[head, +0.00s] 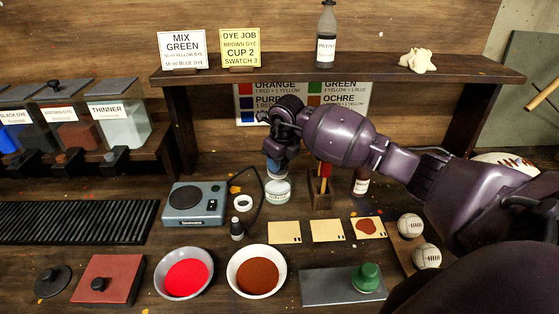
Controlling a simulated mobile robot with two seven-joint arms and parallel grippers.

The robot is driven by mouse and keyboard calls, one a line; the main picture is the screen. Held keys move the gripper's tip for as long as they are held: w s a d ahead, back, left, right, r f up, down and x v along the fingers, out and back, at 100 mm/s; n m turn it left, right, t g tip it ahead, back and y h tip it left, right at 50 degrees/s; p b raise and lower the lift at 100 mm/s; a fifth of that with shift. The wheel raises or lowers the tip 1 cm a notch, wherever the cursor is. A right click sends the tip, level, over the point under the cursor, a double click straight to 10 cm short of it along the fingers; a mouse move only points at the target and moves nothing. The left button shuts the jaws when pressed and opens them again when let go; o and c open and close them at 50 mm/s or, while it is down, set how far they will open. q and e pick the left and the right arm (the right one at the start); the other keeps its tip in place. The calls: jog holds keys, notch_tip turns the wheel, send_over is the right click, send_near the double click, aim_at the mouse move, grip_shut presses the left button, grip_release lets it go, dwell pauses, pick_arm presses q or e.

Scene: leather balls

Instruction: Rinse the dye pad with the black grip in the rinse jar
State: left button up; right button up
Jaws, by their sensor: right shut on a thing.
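My right gripper (279,157) reaches in from the right and points down over the rinse jar (278,191), a small pale jar with a white label. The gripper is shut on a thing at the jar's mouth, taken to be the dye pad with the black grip. My fingers and wrist hide most of it, so its grip and how deep it sits cannot be told. My left gripper is not in view.
A grey scale (194,204) and a small black-capped bottle (237,229) stand left of the jar. Bowls of red (187,278) and brown dye (257,277) are in front. Swatches (327,231) and balls (410,225) lie right. A shelf (345,71) spans above.

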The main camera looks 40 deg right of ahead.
jog(key=shift+r+p, duration=0.75)
jog(key=shift+r, duration=0.55)
jog(key=shift+r+p, duration=0.4)
jog(key=shift+r, duration=0.35)
